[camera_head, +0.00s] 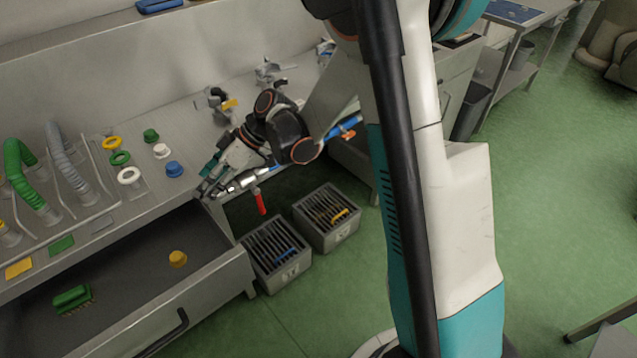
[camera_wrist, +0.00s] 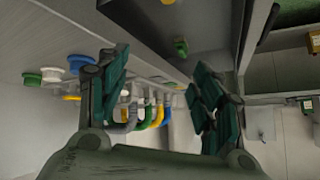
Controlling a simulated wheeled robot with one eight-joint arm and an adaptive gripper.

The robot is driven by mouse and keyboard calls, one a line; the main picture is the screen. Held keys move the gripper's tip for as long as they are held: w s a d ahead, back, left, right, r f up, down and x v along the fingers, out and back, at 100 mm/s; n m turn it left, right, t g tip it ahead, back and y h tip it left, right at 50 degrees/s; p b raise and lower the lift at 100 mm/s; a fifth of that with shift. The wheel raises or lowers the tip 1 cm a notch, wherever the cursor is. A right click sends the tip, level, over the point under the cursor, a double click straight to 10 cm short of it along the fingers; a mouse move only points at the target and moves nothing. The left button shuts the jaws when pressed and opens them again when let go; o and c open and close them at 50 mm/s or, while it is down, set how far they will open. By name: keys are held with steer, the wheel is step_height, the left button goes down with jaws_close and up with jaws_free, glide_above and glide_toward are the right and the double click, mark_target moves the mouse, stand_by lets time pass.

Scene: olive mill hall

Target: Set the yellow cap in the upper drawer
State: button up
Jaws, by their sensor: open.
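The yellow cap (camera_head: 177,259) lies on the floor of the open drawer (camera_head: 215,286), toward its right end. A small yellow shape, likely this cap (camera_wrist: 168,2), shows at the top edge of the wrist view. My gripper (camera_head: 205,183) is open above the counter's front edge, near the drawer's back right corner, up and to the right of the cap in the head view. The wrist view shows the two fingers (camera_wrist: 160,85) spread with nothing between them. The gripper is apart from the cap.
A green brush (camera_head: 73,298) lies in the drawer. Caps and rings, among them a blue cap (camera_head: 174,169) and a white ring (camera_head: 129,175), sit on the counter left of my gripper. Hoses (camera_head: 28,178) stand further left. Two slotted grey bins (camera_head: 283,277) stand on the floor.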

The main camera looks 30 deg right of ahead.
steer(key=s+d+r+m+t+h, duration=0.3)
steer(key=s+d+r+m+h, duration=0.2)
steer(key=s+d+r+m, duration=0.4)
steer(key=s+d+r+m+t+h, duration=0.1)
steer(key=s+d+r+m+h, duration=0.1)
steer(key=s+d, duration=0.2)
steer(key=s+d+r+m+t+h, duration=0.1)
steer(key=s+d, duration=0.3)
steer(key=s, duration=0.6)
steer(key=shift+s+d+r+m+t+h, duration=0.25)
steer(key=shift+r+m+h, duration=0.2)
steer(key=shift+h, duration=0.25)
